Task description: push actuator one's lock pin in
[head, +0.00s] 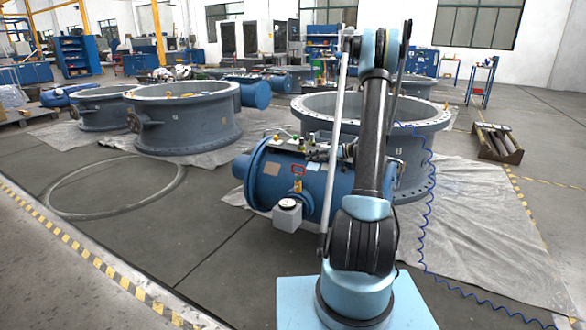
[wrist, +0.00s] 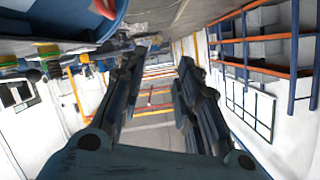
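A blue cylindrical actuator (head: 265,180) lies in front of the nearest grey valve ring in the head view. A yellow-orange fitting (head: 297,187) and a grey box with a round dial (head: 288,213) are on its near side. I cannot make out which part is the lock pin. My arm crosses in front of the actuator's right part and hides some of it. In the wrist view my gripper (wrist: 162,58) has its two dark fingers apart, with nothing between them. A blue curved body (wrist: 60,22) is at that view's upper left, beside the left finger.
The nearest valve ring (head: 415,172) stands behind the actuator, with a grey sheet (head: 480,215) around it. Another large ring (head: 185,125) stands farther left. A coiled blue hose (head: 425,235) trails along the right. Floor at the left front is mostly clear.

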